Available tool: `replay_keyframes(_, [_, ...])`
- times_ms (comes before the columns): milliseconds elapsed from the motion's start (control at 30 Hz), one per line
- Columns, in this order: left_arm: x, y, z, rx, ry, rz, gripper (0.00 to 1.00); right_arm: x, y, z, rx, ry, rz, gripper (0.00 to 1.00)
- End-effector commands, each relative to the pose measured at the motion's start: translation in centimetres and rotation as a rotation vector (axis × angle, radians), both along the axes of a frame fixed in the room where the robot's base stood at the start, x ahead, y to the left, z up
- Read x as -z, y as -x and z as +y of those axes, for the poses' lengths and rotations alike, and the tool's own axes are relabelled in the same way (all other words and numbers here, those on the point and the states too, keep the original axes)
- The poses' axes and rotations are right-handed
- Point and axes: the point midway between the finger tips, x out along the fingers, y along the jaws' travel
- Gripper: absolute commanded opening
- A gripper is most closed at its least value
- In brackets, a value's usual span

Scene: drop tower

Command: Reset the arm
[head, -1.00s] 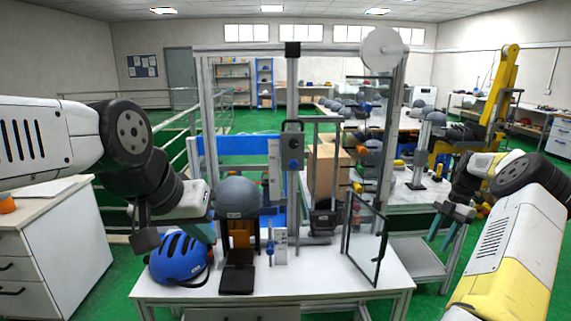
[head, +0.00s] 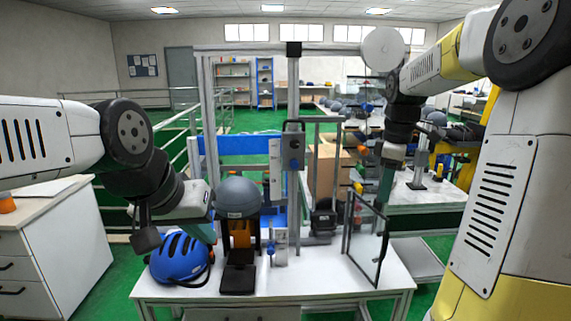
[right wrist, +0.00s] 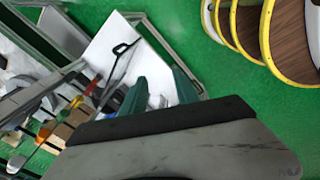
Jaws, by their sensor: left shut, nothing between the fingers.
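My left gripper (head: 207,236) is at the left of the drop tower, shut and empty, with its fingertips just above and beside the blue helmet (head: 180,258). My right gripper (head: 386,186) hangs fingers-down to the right of the tower, behind or beside the upper edge of the clear panel. In the right wrist view its two green fingers (right wrist: 160,88) stand apart with nothing seen between them. My right arm's raised links fill the right side of the head view.
A grey dome-shaped helmet (head: 238,197) sits on the stand at the tower's base. The framed clear panel (head: 368,243) stands at the right of the white table (head: 330,277). The metal tower frame (head: 293,100) rises in the middle. A cabinet (head: 60,245) is at left.

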Motion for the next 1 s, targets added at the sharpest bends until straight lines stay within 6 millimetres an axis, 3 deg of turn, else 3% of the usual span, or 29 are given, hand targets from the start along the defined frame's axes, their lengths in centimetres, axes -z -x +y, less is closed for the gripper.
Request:
replay_keyframes(33, [0.0, 0.0, 0.0, 0.0, 0.0, 0.0, 0.0, -1.3, 1.9, 1.6, 0.073, -0.001, -0.039, 0.36])
replay_keyframes(200, [0.0, 0.0, 0.0, 0.0, 0.0, 0.0, 0.0, -3.2, 8.0, 5.5, 0.374, -0.079, -0.16, 0.36])
replay_keyframes(400, [0.0, 0.0, 0.0, 0.0, 0.0, 0.0, 0.0, -3.0, 15.0, 8.7, 0.714, -0.272, -0.263, 0.36])
replay_keyframes(500, [0.0, 0.0, 0.0, 0.0, 0.0, 0.0, 0.0, -2.2, 17.6, 9.7, 0.843, -0.373, -0.28, 0.36])
replay_keyframes(700, [0.0, 0.0, 0.0, 0.0, 0.0, 0.0, 0.0, -1.1, 20.0, 10.7, 0.984, -0.494, -0.28, 0.36])
replay_keyframes(1000, [0.0, 0.0, 0.0, 0.0, 0.0, 0.0, 0.0, -0.9, 20.3, 10.8, 1.001, -0.508, -0.277, 0.36])
